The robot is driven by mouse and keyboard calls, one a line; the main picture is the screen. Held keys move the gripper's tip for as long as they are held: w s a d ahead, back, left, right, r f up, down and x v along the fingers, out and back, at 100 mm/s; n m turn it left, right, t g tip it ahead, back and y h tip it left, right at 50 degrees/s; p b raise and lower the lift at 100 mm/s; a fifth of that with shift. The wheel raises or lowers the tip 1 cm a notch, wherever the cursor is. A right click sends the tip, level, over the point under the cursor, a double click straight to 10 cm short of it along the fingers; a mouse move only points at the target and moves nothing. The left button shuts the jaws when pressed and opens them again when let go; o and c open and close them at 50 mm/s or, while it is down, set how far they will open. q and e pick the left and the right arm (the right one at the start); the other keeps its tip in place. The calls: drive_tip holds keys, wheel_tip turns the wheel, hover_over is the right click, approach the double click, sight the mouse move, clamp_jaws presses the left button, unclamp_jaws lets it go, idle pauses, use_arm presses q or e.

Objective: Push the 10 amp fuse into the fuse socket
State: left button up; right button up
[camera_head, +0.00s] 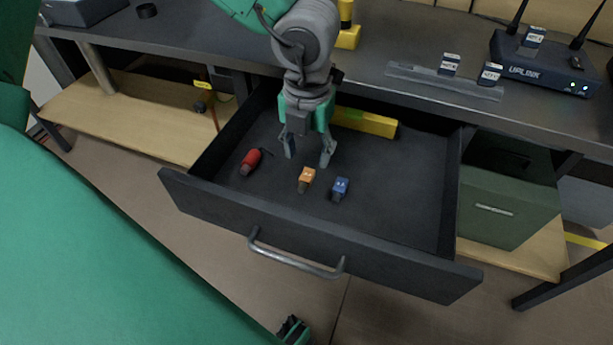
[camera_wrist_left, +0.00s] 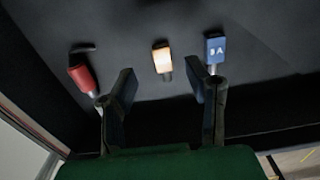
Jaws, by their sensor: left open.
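An open dark drawer (camera_head: 395,185) holds an orange fuse-like block (camera_head: 306,176) and a blue one (camera_head: 340,187). In the left wrist view the orange block (camera_wrist_left: 162,58) has a washed-out label, and the blue block (camera_wrist_left: 215,50) has a mark ending in "A". I cannot tell which is the 10 amp fuse. My left gripper (camera_head: 308,152) points down into the drawer, open and empty, behind the orange block. In the left wrist view its spread fingers (camera_wrist_left: 166,90) frame the orange block. A dark and green part at the bottom edge may be my right gripper (camera_head: 293,331). I cannot identify a fuse socket.
A red-handled tool (camera_head: 250,161) lies left in the drawer, and a yellow bar (camera_head: 365,122) lies at its back. On the bench (camera_head: 420,55) stand an UPLINK router (camera_head: 545,68) and small labelled blocks. The drawer's right half is mostly clear.

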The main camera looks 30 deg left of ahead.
sight(308, 171)
use_arm(q)
wheel_tip(308, 171, down, 5)
drive_tip(key=b, duration=0.3)
drive_tip(key=shift+w+d+f, duration=0.1)
drive_tip(key=shift+f, duration=0.05)
drive_tip(key=c, duration=0.9)
wheel_tip(308, 171, up, 10)
drive_tip(key=p, duration=0.4)
drive_tip(key=shift+p, duration=0.4)
